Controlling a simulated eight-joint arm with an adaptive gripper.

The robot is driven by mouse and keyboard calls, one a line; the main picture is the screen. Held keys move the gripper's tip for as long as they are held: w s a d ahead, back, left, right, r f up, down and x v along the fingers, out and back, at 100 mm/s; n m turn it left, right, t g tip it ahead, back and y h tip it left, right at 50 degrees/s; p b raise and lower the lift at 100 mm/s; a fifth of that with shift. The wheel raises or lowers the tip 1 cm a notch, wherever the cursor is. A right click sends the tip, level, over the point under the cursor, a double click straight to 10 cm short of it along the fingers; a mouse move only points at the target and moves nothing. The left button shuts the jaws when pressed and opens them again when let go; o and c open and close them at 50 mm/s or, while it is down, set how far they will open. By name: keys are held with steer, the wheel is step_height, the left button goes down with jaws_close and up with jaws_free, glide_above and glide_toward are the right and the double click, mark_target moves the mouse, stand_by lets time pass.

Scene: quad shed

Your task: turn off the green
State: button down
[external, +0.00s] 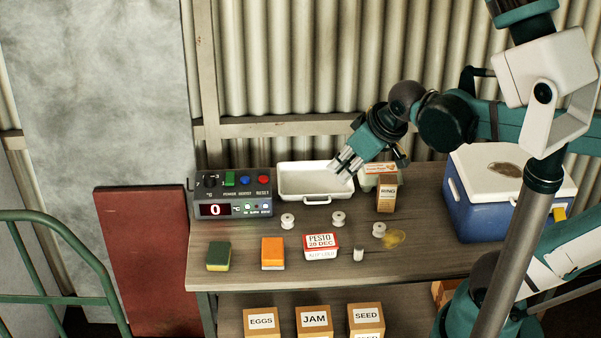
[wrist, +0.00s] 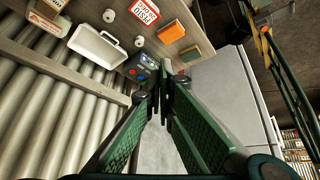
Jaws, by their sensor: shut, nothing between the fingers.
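A dark control box (external: 249,209) stands at the back left of the bench. On its top are a green switch (external: 230,179), a blue button (external: 245,181) and a red button (external: 263,180), and its red display reads 0. I cannot tell which way the green switch is set. My gripper (external: 345,163) is shut and empty, above the white tray and to the right of the box, apart from the switch. In the wrist view the closed fingers (wrist: 163,82) point close beside the box (wrist: 147,66), and I cannot make out the green switch clearly there.
A white tray (external: 290,196) sits right of the box. A small brown box (external: 386,197) and blue cooler (external: 478,215) stand to the right.

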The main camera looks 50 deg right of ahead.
steer(key=w+r+n+g+p, duration=0.15)
steer(key=w+r, duration=0.25)
steer(key=w, duration=0.8)
steer(key=n+g+y+p, duration=0.1)
steer(key=n+g+p, duration=0.2)
steer(key=n+g, duration=0.35)
glide_above(232, 181)
steer(key=d, duration=0.2)
step_height(232, 181, down, 16)
steer(key=shift+w+a+f, duration=0.15)
steer(key=shift+w+f, duration=0.65)
steer(key=shift+w, duration=0.05)
steer(key=shift+f, duration=0.1)
steer(key=f, duration=0.4)
steer(key=s+a+f, duration=0.1)
steer(key=f, duration=0.8)
steer(key=shift+s+a+f, duration=0.15)
steer(key=shift+s+f, duration=0.05)
steer(key=shift+f, duration=0.1)
steer(key=shift+a+f+t, duration=0.1)
steer(key=shift+t, duration=0.2)
